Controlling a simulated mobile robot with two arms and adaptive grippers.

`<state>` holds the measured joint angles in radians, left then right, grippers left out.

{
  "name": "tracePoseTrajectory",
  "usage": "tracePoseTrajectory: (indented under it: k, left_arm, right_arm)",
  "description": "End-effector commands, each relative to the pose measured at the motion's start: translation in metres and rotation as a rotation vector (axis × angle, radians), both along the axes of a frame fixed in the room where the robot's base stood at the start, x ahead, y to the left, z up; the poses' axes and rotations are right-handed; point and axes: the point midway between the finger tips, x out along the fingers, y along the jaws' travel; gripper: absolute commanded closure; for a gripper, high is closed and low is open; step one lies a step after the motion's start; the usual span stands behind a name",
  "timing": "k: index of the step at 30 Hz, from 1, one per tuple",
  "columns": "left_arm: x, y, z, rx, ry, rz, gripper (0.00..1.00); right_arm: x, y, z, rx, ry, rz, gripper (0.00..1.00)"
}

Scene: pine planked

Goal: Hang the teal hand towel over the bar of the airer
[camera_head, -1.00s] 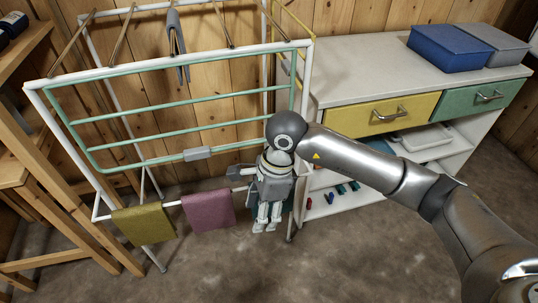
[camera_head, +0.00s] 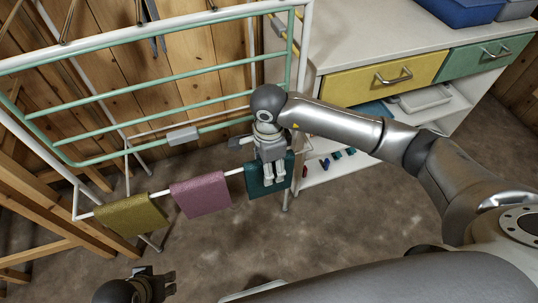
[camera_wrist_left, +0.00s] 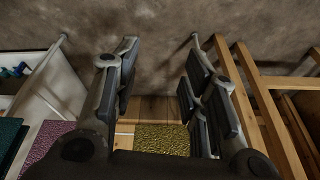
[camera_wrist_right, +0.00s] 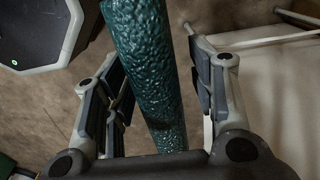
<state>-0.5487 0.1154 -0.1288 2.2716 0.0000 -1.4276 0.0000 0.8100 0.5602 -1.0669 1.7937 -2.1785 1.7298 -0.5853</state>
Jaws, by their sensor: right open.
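The teal hand towel (camera_head: 283,181) hangs over the low white bar (camera_head: 236,172) of the airer, at the bar's right end. My right gripper (camera_head: 272,178) is over the towel in the head view and hides part of it. In the right wrist view the towel (camera_wrist_right: 150,60) runs as a thick textured strip between the spread fingers (camera_wrist_right: 158,85), with gaps to the fingers. My left gripper (camera_head: 168,283) is low in the head view, well apart from the towel. In the left wrist view its fingers (camera_wrist_left: 160,90) are spread, with nothing between them.
A mustard towel (camera_head: 132,214) and a pink towel (camera_head: 201,195) hang on the same bar to the left. The airer's green rack (camera_head: 150,86) rises behind. A white cabinet (camera_head: 340,45) stands close on the right, wooden trestle legs (camera_head: 40,215) on the left. The floor in front is bare.

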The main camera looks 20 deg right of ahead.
Motion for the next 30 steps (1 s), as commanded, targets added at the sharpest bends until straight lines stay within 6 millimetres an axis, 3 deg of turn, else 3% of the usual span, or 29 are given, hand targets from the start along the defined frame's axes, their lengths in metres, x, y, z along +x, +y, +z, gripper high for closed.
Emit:
tracePoseTrajectory:
  k: [6, 16, 28, 29, 30]
  left_arm:
    - [-0.002, 0.001, 0.012, -0.001, -0.008, 0.001, 0.60]
    - [-0.002, 0.001, 0.013, 0.000, -0.007, 0.001, 0.60]
    - [-0.002, 0.001, 0.013, 0.000, -0.007, 0.001, 0.60]
    - [-0.002, 0.001, 0.013, 0.000, -0.007, 0.002, 0.60]
    - [-0.002, 0.001, 0.013, 0.000, -0.007, 0.002, 0.60]
  right_arm:
    - [0.000, 0.001, -0.019, 0.001, 0.000, 0.001, 0.48]
    - [0.000, 0.001, -0.021, 0.002, 0.000, 0.001, 0.49]
    - [0.000, 0.000, -0.021, 0.001, -0.001, 0.001, 1.00]
    - [0.000, 0.001, -0.021, 0.002, -0.001, 0.001, 0.77]
    - [0.000, 0.001, -0.021, 0.002, -0.001, 0.001, 0.83]
